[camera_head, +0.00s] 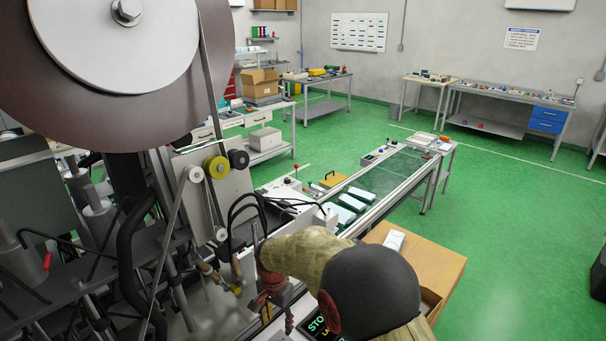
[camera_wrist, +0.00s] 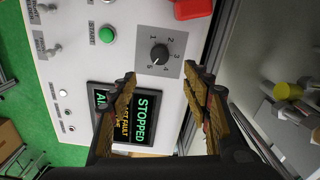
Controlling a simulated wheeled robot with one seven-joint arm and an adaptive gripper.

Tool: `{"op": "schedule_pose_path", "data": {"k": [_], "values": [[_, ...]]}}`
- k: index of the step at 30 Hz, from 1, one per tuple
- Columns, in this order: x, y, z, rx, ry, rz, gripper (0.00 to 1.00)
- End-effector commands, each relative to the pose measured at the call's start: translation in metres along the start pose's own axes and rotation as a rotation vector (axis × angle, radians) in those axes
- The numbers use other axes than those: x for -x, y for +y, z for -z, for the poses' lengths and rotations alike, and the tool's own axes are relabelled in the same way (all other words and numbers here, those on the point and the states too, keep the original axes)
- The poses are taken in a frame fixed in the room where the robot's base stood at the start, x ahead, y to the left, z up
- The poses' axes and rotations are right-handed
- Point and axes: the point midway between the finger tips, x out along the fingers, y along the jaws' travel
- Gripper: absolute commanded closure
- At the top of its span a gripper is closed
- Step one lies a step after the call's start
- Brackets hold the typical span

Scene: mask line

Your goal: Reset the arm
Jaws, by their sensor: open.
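My gripper (camera_wrist: 161,74) is open and empty in the wrist view. Its two fingers point at a white control panel (camera_wrist: 75,75), with the black rotary knob (camera_wrist: 159,54) between and beyond the tips. I cannot tell the exact gap to the panel, but no finger visibly grips anything. A dark screen (camera_wrist: 147,108) reading "STOPPED" and "LAST FAULT" is partly hidden behind the left finger. In the head view, my arm (camera_head: 375,290) reaches in at the lower middle, over the panel beside the machine. The gripper there is small and partly hidden.
A green START button (camera_wrist: 106,34) and a red part (camera_wrist: 192,8) are on the panel near the fingers. The machine with a large reel (camera_head: 100,110) stands close on the left. Green floor is open at right.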

Motion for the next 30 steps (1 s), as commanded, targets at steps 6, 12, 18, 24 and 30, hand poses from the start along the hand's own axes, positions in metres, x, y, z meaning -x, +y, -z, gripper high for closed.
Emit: {"op": "schedule_pose_path", "data": {"k": [6,12,18,24,30], "values": [[-0.017,0.028,-0.018,0.237,-0.041,-0.051,0.51],[0.011,0.076,-0.038,0.461,-0.067,-0.065,0.51],[0.061,0.128,-0.045,0.602,-0.051,-0.039,0.51],[0.116,0.192,-0.055,0.701,0.004,0.003,0.51],[0.158,0.253,-0.069,0.744,0.087,0.041,0.51]]}}
